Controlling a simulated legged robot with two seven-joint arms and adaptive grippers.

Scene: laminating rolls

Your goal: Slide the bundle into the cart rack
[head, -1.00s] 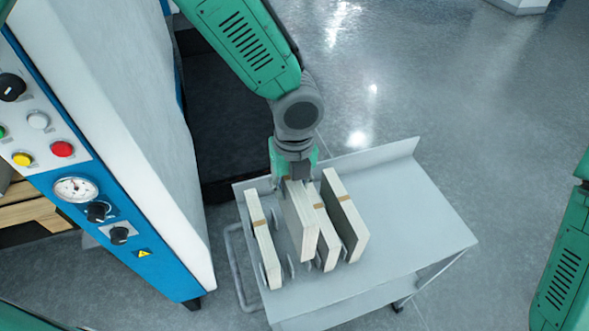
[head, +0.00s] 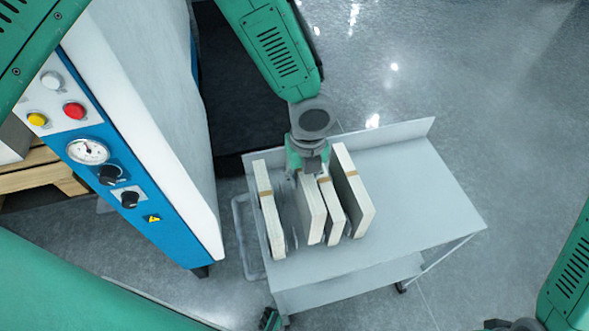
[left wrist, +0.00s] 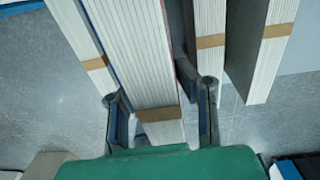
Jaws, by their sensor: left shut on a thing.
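My left gripper (head: 308,172) is shut on a pale bundle (head: 311,210) with a brown band, holding it from its far end. In the left wrist view the fingers (left wrist: 162,112) lie on both sides of this bundle (left wrist: 140,65). It stands on edge among other bundles in the rack on the grey cart (head: 425,200). One bundle (head: 268,205) stands to its left across a gap, and two (head: 332,207) (head: 352,190) stand close on its right. Whether its lower edge touches the cart top is hidden. My right gripper is not clearly visible.
A white and blue machine (head: 150,130) with knobs and a gauge stands left of the cart. The right part of the cart top is bare. A raised lip (head: 385,133) runs along its far edge. Open floor lies to the right.

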